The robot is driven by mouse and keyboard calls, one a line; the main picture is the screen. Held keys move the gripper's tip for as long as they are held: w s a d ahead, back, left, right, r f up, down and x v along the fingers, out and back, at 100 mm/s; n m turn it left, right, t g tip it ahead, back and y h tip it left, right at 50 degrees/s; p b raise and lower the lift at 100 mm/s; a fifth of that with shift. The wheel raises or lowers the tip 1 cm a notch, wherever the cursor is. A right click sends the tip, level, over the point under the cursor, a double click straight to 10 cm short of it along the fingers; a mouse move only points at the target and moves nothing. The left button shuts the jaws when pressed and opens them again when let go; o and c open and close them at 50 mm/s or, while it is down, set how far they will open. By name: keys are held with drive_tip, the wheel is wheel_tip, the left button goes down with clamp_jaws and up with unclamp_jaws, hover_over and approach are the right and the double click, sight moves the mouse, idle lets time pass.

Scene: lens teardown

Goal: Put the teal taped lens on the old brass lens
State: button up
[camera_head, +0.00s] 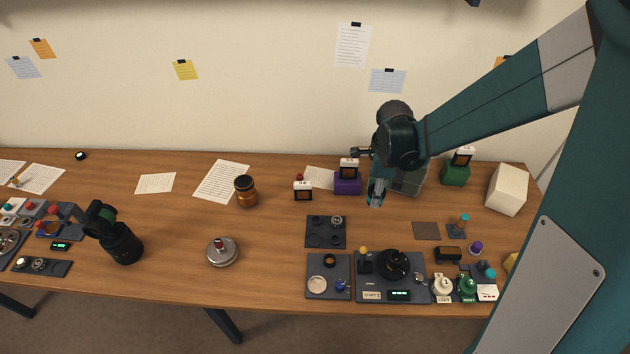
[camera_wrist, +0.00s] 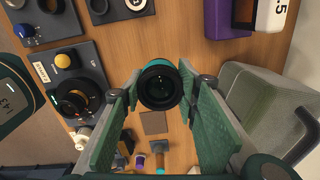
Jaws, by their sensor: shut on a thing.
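The teal taped lens (camera_wrist: 160,87) shows in the wrist view as a dark round lens with a teal edge, its glass facing the camera. My gripper (camera_wrist: 158,88) is shut on it, one green finger on each side. In the head view my gripper (camera_head: 376,198) hangs over the right part of the table, by the purple block; the lens is hard to make out there. A brass-brown cylinder with a dark top, which looks like the old brass lens (camera_head: 245,191), stands upright left of the middle, well left of my gripper. It is not in the wrist view.
The purple block (camera_head: 347,183) with a label stand is just left of my gripper, and a grey bin (camera_wrist: 265,95) is close on its right. A small labelled stand (camera_head: 303,191) is between gripper and brass cylinder. Dark trays (camera_head: 326,243) lie in front. A silver round piece (camera_head: 222,254) stands front left.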

drive_tip(key=shift+a, duration=0.1)
drive_tip(key=w+a+r+n+p, duration=0.2)
drive_tip(key=w+a+r+p, duration=0.15)
drive_tip(key=a, duration=0.65)
wheel_tip(320, 180, up, 8)
drive_tip(key=n+p, duration=0.6)
hover_over(243, 181)
drive_tip(key=shift+s+f, duration=0.1)
drive_tip(key=shift+f, duration=0.05)
drive_tip(key=shift+d+f, duration=0.1)
drive_tip(key=shift+f, duration=3)
drive_tip(key=shift+f, duration=1.9)
